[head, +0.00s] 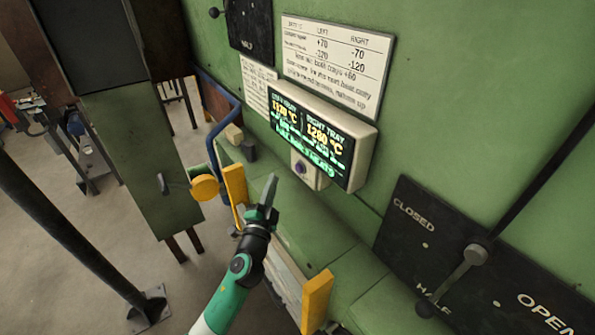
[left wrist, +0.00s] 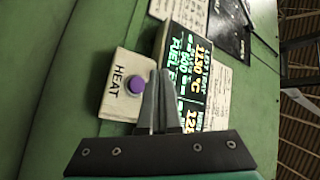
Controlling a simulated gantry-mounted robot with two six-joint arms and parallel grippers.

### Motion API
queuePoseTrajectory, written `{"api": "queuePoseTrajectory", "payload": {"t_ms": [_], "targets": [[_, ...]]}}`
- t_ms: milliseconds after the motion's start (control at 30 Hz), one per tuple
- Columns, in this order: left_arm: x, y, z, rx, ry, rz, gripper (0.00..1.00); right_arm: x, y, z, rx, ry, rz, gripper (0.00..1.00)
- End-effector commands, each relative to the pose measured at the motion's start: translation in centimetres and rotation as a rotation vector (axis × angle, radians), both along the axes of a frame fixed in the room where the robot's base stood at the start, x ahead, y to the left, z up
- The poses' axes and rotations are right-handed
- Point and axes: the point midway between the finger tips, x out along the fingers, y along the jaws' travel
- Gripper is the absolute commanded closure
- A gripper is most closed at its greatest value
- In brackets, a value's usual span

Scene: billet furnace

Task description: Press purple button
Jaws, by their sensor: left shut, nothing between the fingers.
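The purple button (head: 301,168) sits on a small pale box below the display on the green furnace wall. In the left wrist view the purple button (left wrist: 137,86) is on a box marked HEAT (left wrist: 118,85). My left gripper (head: 270,188) is shut and empty, to the left of and below the button in the head view. In the left wrist view its fingertips (left wrist: 160,75) appear just right of the button, in front of the display's edge. I cannot tell the exact gap; no contact is visible. My right gripper is not in view.
The display (head: 312,135) shows tray temperatures in yellow and green. A white chart (head: 335,60) is above it. A black panel (head: 480,270) with a lever (head: 474,256) is at right. Yellow blocks (head: 316,300) and a round yellow part (head: 205,187) stand near my left arm.

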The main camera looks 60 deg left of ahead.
Motion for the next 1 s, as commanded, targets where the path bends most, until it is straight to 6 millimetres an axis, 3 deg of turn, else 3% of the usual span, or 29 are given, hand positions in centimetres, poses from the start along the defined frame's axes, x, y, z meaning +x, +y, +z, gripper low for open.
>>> {"api": "queuePoseTrajectory", "payload": {"t_ms": [200, 400, 1000], "targets": [[3.2, 0.1, -0.3, 0.001, -0.003, -0.001, 1.00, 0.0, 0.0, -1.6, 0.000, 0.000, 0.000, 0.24], [4.8, 0.2, -0.1, 0.001, -0.001, 0.000, 1.00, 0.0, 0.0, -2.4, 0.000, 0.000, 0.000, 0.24], [5.0, 0.2, 0.0, 0.000, 0.000, 0.000, 1.00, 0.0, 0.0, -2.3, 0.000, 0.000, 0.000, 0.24]]}}
